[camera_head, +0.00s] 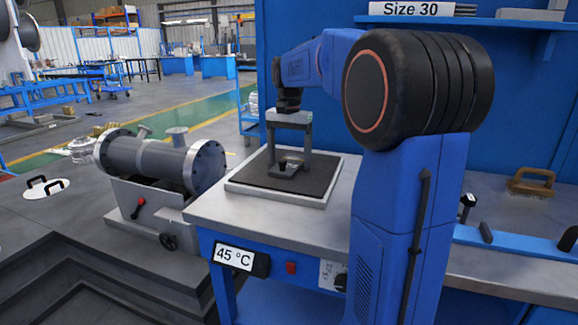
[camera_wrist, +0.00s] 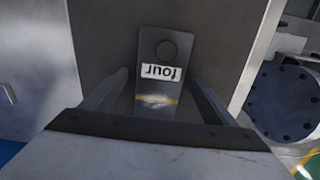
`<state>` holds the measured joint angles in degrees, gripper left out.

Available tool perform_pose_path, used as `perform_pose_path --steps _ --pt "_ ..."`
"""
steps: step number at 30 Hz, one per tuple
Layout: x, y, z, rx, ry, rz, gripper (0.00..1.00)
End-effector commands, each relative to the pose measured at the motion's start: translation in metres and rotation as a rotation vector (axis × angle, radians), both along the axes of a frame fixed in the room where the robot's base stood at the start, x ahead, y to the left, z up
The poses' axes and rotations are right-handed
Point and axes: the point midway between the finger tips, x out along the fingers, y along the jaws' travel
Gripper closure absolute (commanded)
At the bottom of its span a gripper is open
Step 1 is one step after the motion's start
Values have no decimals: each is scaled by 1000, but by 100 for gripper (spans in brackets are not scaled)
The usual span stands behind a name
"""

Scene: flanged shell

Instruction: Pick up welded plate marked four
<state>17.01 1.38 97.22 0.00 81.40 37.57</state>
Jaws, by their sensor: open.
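The welded plate marked four (camera_wrist: 162,52) lies flat on a dark mat in the wrist view. It is a small grey plate with a round hole at one end and a white label reading "four", upside down in this view. A shiny weld bead with an orange-yellow band crosses its near part. My gripper (camera_wrist: 160,88) is open, one finger on each side of the plate, with gaps between. In the head view my gripper (camera_head: 290,162) points down over the plate (camera_head: 286,170), which is partly hidden by the fingers.
The dark mat (camera_head: 250,174) sits in a pale frame on the workbench (camera_head: 222,206). A grey flanged shell (camera_head: 150,158) rests on a stand left of the bench. A display reading 45 °C (camera_head: 235,255) is on the bench front. A brown handled object (camera_head: 531,183) lies at right.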

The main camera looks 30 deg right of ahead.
Motion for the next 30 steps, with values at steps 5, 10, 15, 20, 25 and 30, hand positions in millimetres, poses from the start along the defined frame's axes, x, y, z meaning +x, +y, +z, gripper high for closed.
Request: perform_pose_path --steps 5,10,15,20,25,30 --pt "0 0 0 0 0 0 31" --pt "0 0 0 0 0 0 72" --pt "0 0 2 0 -3 0 100" --pt "0 0 2 0 -3 0 100" --pt "0 0 8 -1 -3 0 100" --pt "1 0 30 -2 -5 0 100"
